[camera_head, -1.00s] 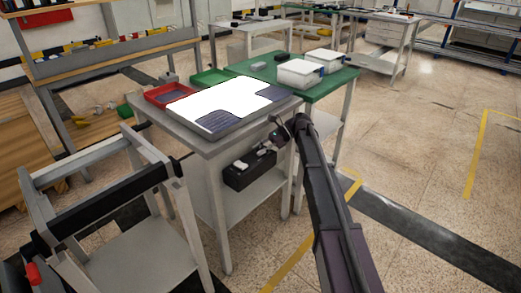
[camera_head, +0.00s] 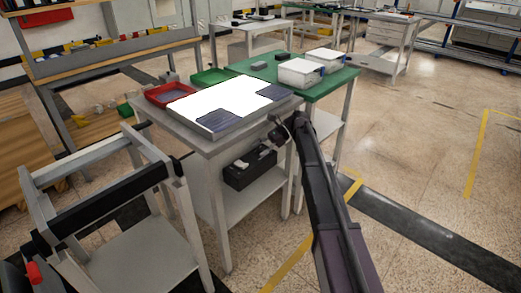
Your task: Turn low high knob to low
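I cannot make out a knob marked low and high in the camera_head view. A black box (camera_head: 240,176) with small light parts on top stands on the lower shelf of the grey table. My arm reaches up from the bottom right to the table's right front side. My gripper (camera_head: 277,131) is at its end, close to the table's right edge and above the black box. It is dark and small, so I cannot tell whether its fingers are open or shut, or whether they touch anything.
The grey table (camera_head: 226,144) carries a bright white panel (camera_head: 222,103) with dark patches and a red tray (camera_head: 168,94). A green table (camera_head: 325,84) with white boxes (camera_head: 300,72) stands behind it. A grey cart frame (camera_head: 110,180) is at the left. Floor at the right is clear.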

